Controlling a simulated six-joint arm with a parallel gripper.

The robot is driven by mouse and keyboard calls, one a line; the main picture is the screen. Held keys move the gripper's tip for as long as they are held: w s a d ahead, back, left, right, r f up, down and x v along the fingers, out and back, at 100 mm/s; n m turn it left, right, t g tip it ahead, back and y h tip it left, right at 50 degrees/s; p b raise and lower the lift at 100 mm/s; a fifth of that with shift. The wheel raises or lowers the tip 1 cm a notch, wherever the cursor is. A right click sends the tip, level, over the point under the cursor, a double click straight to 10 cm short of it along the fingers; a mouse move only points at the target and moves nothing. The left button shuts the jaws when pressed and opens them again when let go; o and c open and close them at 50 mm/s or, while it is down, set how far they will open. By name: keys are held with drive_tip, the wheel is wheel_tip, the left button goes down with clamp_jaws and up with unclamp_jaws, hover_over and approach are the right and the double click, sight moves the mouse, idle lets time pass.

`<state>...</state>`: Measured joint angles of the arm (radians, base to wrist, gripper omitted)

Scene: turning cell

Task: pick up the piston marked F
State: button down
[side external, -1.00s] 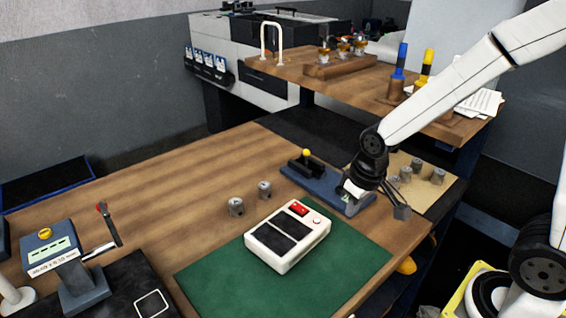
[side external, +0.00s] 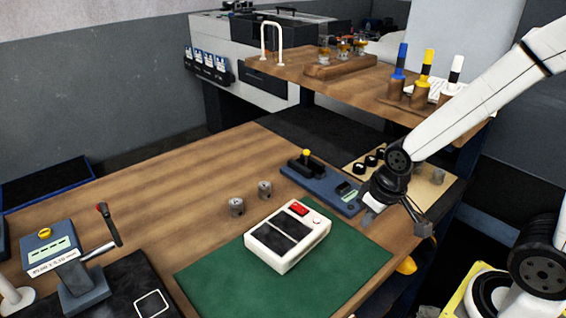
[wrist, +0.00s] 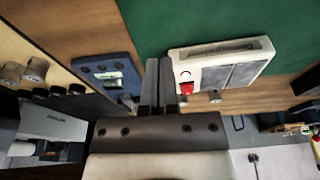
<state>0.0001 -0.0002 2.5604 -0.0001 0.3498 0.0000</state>
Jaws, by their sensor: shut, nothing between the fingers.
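Grey pistons stand in two places, and no letter F is readable on any of them. Two stand on the bare wood left of the middle, a nearer piston (side external: 236,206) and a farther piston (side external: 265,190). Another piston (side external: 438,177) shows on the tan board at the right, with my arm hiding others there. In the wrist view, two pistons (wrist: 36,68) lie in view on the board at the left edge. My gripper (side external: 369,217) is shut and empty, low beside the right end of the blue gauge. Its closed fingers (wrist: 160,64) show in the wrist view.
The blue gauge (side external: 318,183) with a yellow knob is beside my gripper. A white box (side external: 287,236) with a red button stands on the green mat (side external: 215,285). Black knobs (side external: 371,161) line the tan board (side external: 452,185). Open wood lies left of the two pistons.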

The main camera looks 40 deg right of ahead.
drive_tip(key=shift+c, duration=0.4)
unclamp_jaws()
drive_tip(key=w+m+y, duration=0.2)
drive_tip(key=w+m, duration=0.2)
drive_tip(key=w, duration=0.1)
drive_tip(key=w+a+f+m+g+y, duration=0.1)
drive_tip(key=w+m+y, duration=0.1)
drive_tip(key=w+m, duration=0.2)
drive_tip(key=w+a+m+y, duration=0.1)
drive_tip(key=w+m+y, duration=0.1)
drive_tip(key=w+m, duration=0.3)
drive_tip(key=shift+w+a+f+m, duration=0.2)
drive_tip(key=shift+w+a+m, duration=0.05)
drive_tip(key=shift+w+m, duration=0.1)
drive_tip(key=w+m+t+y, duration=0.2)
drive_tip(key=w+m+y, duration=0.2)
drive_tip(key=w+m, duration=0.3)
drive_tip(key=r+m+t+y, duration=0.1)
drive_tip(key=m+t+y, duration=0.1)
hover_over(263, 185)
drive_tip(key=s+d, duration=0.1)
drive_tip(key=d, duration=0.2)
drive_tip(key=shift+s+f, duration=0.2)
drive_tip(key=shift+f, duration=2.55)
